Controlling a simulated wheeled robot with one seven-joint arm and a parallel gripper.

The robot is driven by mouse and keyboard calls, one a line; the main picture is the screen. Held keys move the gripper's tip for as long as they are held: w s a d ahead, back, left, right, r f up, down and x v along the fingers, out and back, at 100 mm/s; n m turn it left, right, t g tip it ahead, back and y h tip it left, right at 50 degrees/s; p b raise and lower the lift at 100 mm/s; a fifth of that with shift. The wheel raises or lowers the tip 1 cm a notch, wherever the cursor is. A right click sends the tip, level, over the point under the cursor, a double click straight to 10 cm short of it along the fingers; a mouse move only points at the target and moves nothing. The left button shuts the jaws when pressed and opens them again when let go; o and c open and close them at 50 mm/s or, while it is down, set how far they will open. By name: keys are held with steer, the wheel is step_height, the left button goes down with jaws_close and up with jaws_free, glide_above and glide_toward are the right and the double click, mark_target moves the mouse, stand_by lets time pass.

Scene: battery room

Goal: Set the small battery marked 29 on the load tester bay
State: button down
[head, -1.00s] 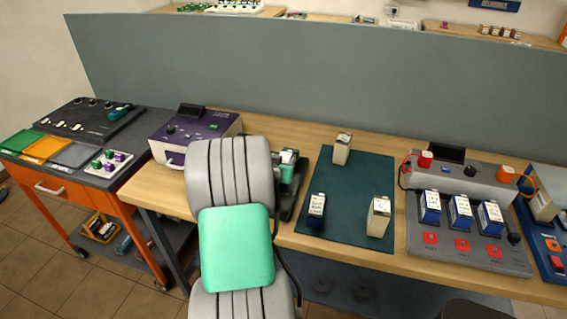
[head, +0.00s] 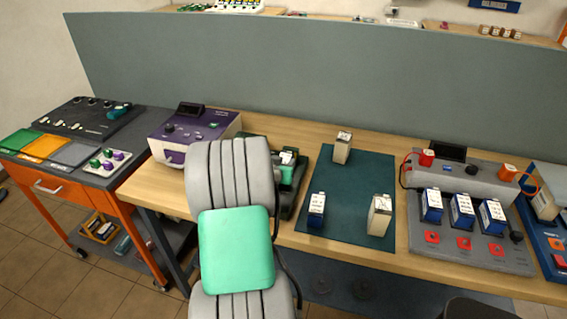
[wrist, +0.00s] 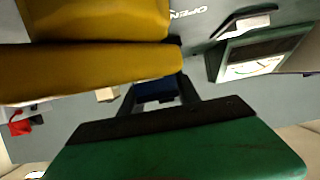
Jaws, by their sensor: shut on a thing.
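In the wrist view my gripper (wrist: 158,96) has two dark fingers shut on a dark blue block (wrist: 155,91), which looks like a small battery. Its number is not visible. In the head view my arm hides the gripper and the held battery. A dark green device (head: 287,205) with a small white-faced part stands on the bench just right of my arm. In the wrist view a green-framed meter (wrist: 258,55) lies right of the fingers, probably on this device. I cannot tell for sure that it is the load tester, and its bay is not clearly seen.
A large yellow shape (wrist: 90,70) fills the upper left of the wrist view, close to the fingers. A teal mat (head: 348,190) bears three small batteries. A grey charger (head: 470,253) holds three blue batteries. A purple device (head: 205,145) stands left of my arm.

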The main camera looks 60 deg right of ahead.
steer(key=c, duration=1.2)
jaws_free()
steer(key=shift+o, duration=0.3)
steer(key=shift+a+f, duration=0.1)
steer(key=shift+p+v, duration=0.65)
steer(key=shift+v, duration=1.9)
steer(key=shift+p+v, duration=0.5)
steer(key=shift+v, duration=2.45)
